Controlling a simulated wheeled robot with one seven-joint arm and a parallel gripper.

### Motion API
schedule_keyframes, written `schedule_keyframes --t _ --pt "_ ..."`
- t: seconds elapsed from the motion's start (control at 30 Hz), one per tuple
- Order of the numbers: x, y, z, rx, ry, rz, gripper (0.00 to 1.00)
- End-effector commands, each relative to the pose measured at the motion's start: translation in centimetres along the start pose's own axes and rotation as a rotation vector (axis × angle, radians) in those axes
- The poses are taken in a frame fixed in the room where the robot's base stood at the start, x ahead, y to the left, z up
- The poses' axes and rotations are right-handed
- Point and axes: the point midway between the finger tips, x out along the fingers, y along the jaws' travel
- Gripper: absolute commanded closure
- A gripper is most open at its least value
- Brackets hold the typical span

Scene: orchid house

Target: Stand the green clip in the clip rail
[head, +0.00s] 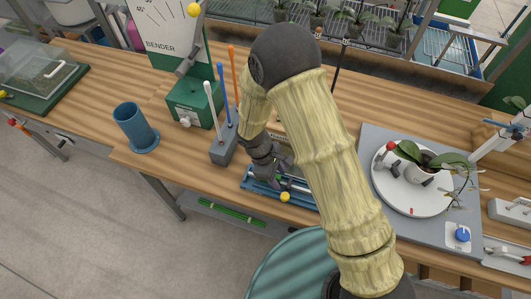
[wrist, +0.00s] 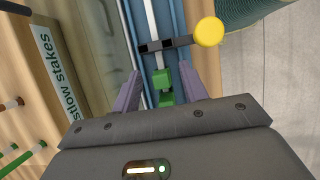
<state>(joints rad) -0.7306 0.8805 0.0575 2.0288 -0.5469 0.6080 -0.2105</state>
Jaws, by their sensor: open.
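In the wrist view the green clip (wrist: 162,80) lies between the two purple fingers of my gripper (wrist: 161,72). The fingers are apart, one on each side, and I see a gap between each and the clip. The clip is over or in a long blue channel (wrist: 179,40) with a pale strip along it. I cannot tell if this channel is the clip rail. In the head view my gripper (head: 266,166) points down over the blue channel (head: 258,187) near the bench's front edge; the clip is hidden there.
A dark crossbar with a yellow knob (wrist: 209,31) spans the channel just beyond the fingertips. A grey block (head: 223,150) with upright rods and a blue cup (head: 135,127) stand to the left. A potted orchid sits on a white turntable (head: 408,202) to the right.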

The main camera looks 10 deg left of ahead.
Motion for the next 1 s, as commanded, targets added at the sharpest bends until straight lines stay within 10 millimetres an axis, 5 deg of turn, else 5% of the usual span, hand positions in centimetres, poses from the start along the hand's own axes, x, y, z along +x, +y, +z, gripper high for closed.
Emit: schedule_keyframes --t 0.7,1.0 --pt "-13.7 0.1 -0.1 0.001 0.001 0.000 0.56" --pt "-15.1 0.0 0.0 0.000 -0.002 -0.002 0.56"
